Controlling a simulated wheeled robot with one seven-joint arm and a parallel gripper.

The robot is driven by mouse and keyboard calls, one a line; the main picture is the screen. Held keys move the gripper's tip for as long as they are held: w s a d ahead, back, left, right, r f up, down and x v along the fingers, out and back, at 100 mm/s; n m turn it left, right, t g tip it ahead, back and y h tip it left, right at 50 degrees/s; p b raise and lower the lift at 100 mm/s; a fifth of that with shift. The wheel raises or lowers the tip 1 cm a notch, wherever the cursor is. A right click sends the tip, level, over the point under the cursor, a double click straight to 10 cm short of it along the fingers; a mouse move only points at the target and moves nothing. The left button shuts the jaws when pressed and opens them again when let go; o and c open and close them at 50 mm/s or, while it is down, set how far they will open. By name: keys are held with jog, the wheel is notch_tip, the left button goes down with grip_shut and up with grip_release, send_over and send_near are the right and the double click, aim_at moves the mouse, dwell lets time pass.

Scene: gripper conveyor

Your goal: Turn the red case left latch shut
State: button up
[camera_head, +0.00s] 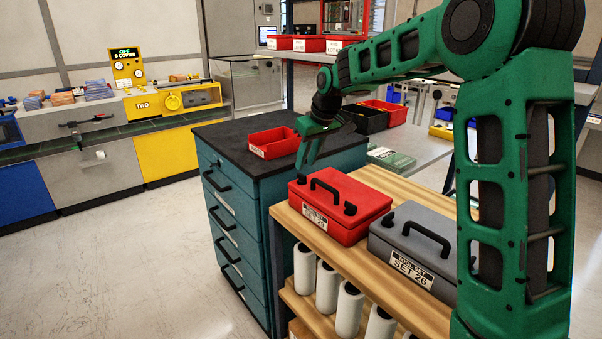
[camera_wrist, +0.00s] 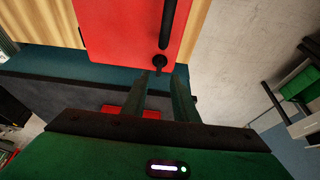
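The red case (camera_head: 345,222), labelled TOOL SET 25, sits closed on the wooden bench with a black handle (camera_head: 328,186) on its lid. Its left latch (camera_head: 301,179) is a small black knob near the lid's left edge; a second knob (camera_head: 350,208) is at its right. My gripper (camera_head: 303,166) is above the left latch, fingers pointing down. In the wrist view, the fingers (camera_wrist: 164,74) are apart, with the latch (camera_wrist: 160,62) showing at the gap between their tips. I cannot tell whether they touch it. The latch's turn angle is unclear.
A grey case (camera_head: 412,265) stands close on the right of the red case. A blue drawer cabinet (camera_head: 240,215) with a red tray (camera_head: 273,143) on top stands to the left. White rolls (camera_head: 327,288) fill the shelf below. The floor at left is clear.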

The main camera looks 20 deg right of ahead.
aim_at(302, 174)
jog(key=shift+x, duration=2.65)
jog(key=shift+d, duration=0.15)
jog(key=shift+c, duration=0.4)
